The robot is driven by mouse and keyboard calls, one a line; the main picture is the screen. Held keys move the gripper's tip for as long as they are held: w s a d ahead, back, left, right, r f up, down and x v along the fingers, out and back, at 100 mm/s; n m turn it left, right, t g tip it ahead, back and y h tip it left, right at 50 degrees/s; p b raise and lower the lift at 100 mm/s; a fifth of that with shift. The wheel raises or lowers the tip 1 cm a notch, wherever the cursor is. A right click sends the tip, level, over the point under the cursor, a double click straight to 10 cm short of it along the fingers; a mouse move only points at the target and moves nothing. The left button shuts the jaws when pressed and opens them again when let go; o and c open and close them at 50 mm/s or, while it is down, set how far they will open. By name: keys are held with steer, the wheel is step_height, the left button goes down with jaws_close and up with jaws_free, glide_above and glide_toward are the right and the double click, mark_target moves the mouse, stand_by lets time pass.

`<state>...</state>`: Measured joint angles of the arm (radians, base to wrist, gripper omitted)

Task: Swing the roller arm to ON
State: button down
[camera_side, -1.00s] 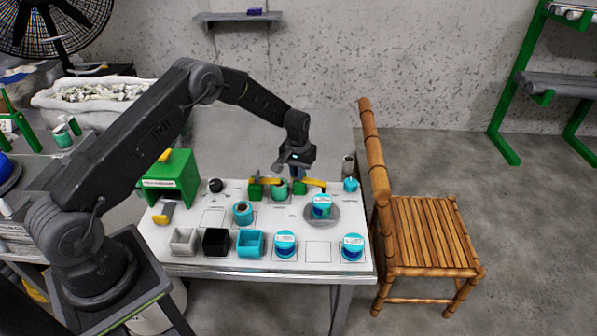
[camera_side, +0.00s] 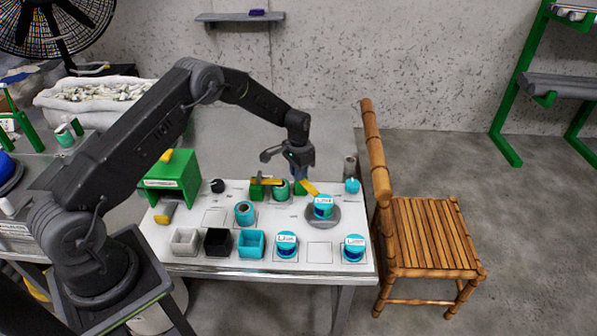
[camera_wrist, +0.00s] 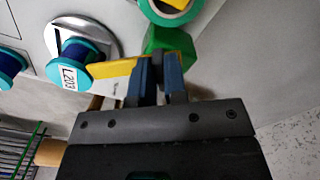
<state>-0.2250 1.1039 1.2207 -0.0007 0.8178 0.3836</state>
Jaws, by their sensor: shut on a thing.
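A yellow roller arm (camera_side: 310,188) sits on a green block (camera_side: 299,189), just right of a teal roller (camera_side: 281,191). Its free end points toward the front right. My gripper (camera_side: 301,176) reaches down from above and is shut on this arm near the green block. In the wrist view my gripper's blue fingers (camera_wrist: 161,68) are close together at the inner end of the yellow arm (camera_wrist: 112,69), beside the green block (camera_wrist: 172,40). The fingers hide the gripped part. A second yellow arm (camera_side: 265,181) lies across another green block (camera_side: 257,191) on the left. No ON marking is readable.
A labelled blue spool (camera_side: 323,207) stands on a grey disc close to the yellow arm's free end; it also shows in the wrist view (camera_wrist: 80,58). A teal knob (camera_side: 352,186) is to the right. Bins and more spools line the board's front.

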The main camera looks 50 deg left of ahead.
stand_by(0.3)
steer(key=c, duration=1.2)
jaws_free()
steer(key=shift+o, duration=0.2)
step_height(320, 180, up, 14)
